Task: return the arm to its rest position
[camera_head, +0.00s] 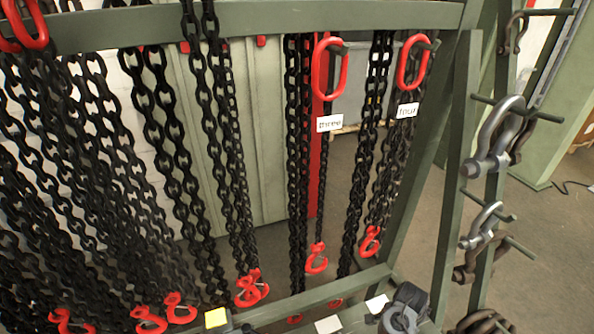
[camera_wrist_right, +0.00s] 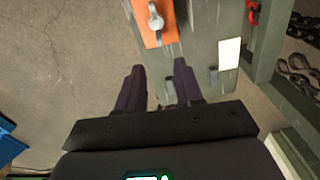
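In the right wrist view my right gripper (camera_wrist_right: 158,75) shows two dark fingers held apart. The gap between them is empty, with grey floor and part of a green surface behind it. No chain or hook is between the fingers. In the head view a dark rounded part with a grey ring (camera_head: 404,316) shows at the bottom edge, right of centre; I cannot tell if it is part of my arm. My left gripper is not in view.
Black chains (camera_head: 110,165) with red hooks (camera_head: 317,259) hang from a green rack beam (camera_head: 270,22). Grey shackles (camera_head: 497,140) hang on pegs at right. In the wrist view an orange plate (camera_wrist_right: 171,35) bears a grey fitting near the fingers. Open floor (camera_wrist_right: 60,60) lies left.

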